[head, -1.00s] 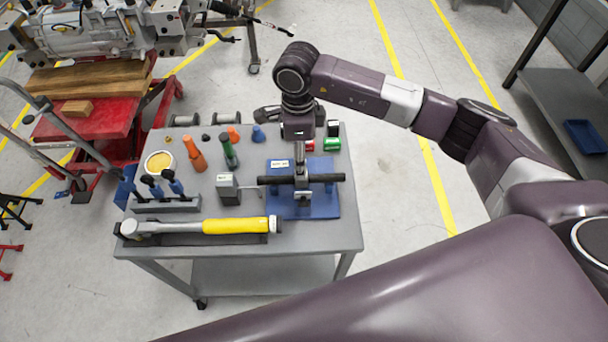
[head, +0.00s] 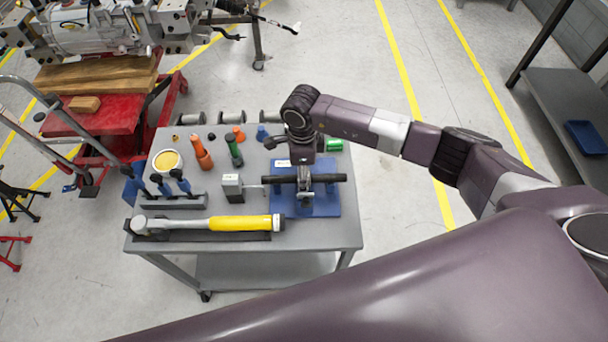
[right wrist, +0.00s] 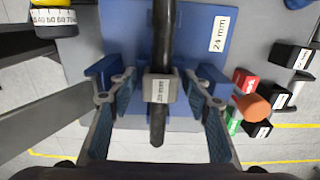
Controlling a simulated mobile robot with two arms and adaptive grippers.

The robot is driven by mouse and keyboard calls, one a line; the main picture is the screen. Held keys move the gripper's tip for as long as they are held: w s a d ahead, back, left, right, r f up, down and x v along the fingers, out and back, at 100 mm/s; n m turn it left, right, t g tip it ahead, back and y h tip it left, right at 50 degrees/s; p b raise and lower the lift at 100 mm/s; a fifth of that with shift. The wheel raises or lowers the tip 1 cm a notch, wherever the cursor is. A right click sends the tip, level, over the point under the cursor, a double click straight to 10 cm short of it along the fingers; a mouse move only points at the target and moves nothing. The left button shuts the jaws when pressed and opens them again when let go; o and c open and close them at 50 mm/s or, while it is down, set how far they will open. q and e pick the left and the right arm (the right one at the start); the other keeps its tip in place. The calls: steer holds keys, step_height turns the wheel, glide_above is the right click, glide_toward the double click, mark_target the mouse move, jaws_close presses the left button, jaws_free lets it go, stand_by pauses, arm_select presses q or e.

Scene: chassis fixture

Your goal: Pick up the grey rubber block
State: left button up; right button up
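A grey block (right wrist: 160,89) with a "28 mm" label sits around a black bar (right wrist: 163,35) in the right wrist view. The bar (head: 335,178) lies across a blue fixture (head: 327,205) at the right of the table in the head view. My right gripper (right wrist: 160,82) is open above the bar. Its two fingers stand on either side of the block, with gaps visible on both sides. In the head view the gripper (head: 304,186) largely hides the block. My left gripper is not in view.
A yellow-handled torque wrench (head: 240,223) lies along the front edge. Orange and green bottles (head: 202,154), a tin (head: 166,161) and a tool rack (head: 170,201) crowd the left.

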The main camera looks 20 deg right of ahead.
steer(key=c, duration=1)
steer(key=shift+w+r, duration=0.1)
steer(key=shift+r, duration=0.05)
steer(key=shift+c, duration=0.4)
step_height(320, 180, up, 20)
steer(key=b, duration=0.5)
steer(key=shift+b, duration=0.3)
